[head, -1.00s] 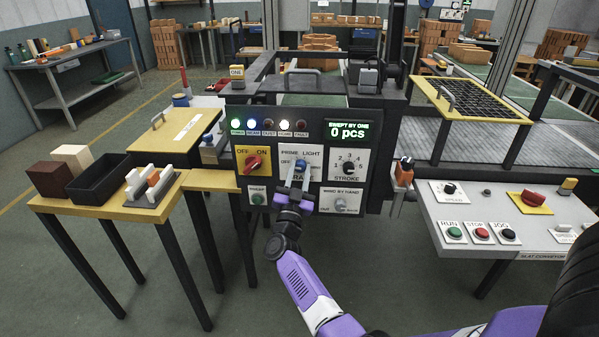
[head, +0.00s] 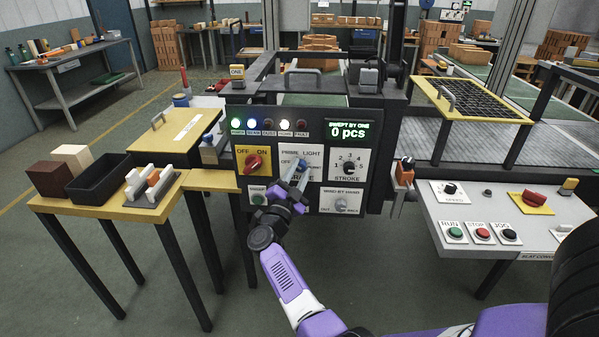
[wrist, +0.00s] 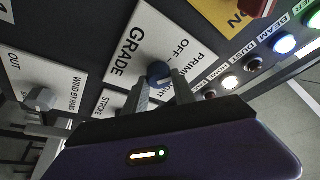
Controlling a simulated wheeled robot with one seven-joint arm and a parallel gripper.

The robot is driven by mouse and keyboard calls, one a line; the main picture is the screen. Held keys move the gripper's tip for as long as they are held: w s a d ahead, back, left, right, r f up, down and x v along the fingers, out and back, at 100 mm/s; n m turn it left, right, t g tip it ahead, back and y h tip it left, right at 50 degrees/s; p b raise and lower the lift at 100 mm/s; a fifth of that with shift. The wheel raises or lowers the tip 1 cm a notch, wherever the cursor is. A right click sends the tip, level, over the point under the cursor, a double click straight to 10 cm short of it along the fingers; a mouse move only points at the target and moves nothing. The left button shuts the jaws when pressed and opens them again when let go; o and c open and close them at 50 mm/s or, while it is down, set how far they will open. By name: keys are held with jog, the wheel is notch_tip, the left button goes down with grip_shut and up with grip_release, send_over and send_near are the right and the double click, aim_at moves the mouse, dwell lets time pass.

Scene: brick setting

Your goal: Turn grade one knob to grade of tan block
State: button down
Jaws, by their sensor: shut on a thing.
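The grade knob (head: 302,163) is blue and sits on a white plate marked OFF, PRIME, LIGHT and GRADE on the dark control panel. In the wrist view the knob (wrist: 158,72) is between the two finger ends, and its pointer direction cannot be read. My gripper (head: 298,176) is shut on the knob, reaching it from below left with its fingers tilted to the right. In the wrist view the gripper (wrist: 162,86) hides part of the plate. A tan block (head: 73,156) stands beside a brown block on the yellow table at the left.
A red switch (head: 254,163) is left of the grade plate and a black STROKE knob (head: 349,166) is right of it. A grey hand-wind knob (head: 340,205) is below right. A black tray (head: 100,180) and a rack of blocks (head: 152,190) stand on the left table.

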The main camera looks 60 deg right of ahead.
jog(key=m+g, duration=0.1)
jog(key=m, duration=0.2)
jog(key=m+g+y+p, duration=0.1)
jog(key=m, duration=0.1)
jog(key=shift+m, duration=0.4)
jog(key=shift+y, duration=0.3)
jog(key=c, duration=1)
grip_release()
jog(key=shift+c, duration=0.2)
jog(key=a+f, duration=0.1)
jog(key=a, duration=0.6)
jog(key=shift+a, duration=0.4)
